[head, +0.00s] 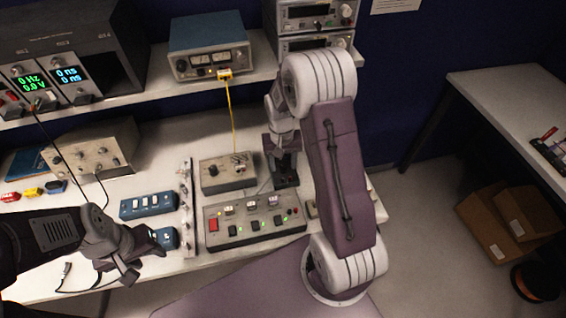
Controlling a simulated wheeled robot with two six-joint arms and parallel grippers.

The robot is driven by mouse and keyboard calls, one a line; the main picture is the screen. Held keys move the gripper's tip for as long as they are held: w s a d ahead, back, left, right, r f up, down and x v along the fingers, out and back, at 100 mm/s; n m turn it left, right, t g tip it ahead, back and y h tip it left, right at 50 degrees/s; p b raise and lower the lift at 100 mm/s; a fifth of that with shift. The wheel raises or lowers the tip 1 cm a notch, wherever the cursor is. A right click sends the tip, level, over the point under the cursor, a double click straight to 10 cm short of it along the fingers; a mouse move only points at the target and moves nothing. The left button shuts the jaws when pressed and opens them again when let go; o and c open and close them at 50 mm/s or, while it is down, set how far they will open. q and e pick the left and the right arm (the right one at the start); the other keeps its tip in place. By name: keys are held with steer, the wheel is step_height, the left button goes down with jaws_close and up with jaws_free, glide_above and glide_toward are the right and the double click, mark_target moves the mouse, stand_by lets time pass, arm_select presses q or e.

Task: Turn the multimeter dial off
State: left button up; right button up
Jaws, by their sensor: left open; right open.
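No unit in the head view is clearly labelled as a multimeter, and I cannot tell which one it is. A grey box (227,181) with a dark knob (213,170) on its top lies on the bench, a yellow cable rising from it. My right gripper (286,178) points down just right of this box, partly hidden by my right arm; it is open and holds nothing that I can see. My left gripper (143,262) is open at the bench's front left, apart from the box. Two display modules, one green (32,82) and one blue (67,76), stand on the shelf.
A grey panel (215,240) with a red switch and several buttons lies in front of the box. Blue switch blocks (149,204) and a power strip (187,205) stand to its left. A shelf (150,92) with a blue meter unit (208,47) overhangs the bench.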

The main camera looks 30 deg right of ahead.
steer(key=shift+f, duration=0.1)
jaws_close()
steer(key=shift+n, duration=0.4)
steer(key=n+p, duration=0.1)
steer(key=n, duration=0.1)
steer(key=shift+n+p, duration=0.3)
steer(key=shift+n, duration=0.1)
steer(key=shift+n+p, duration=0.75)
steer(key=shift+n, duration=1.85)
steer(key=shift+w, duration=0.1)
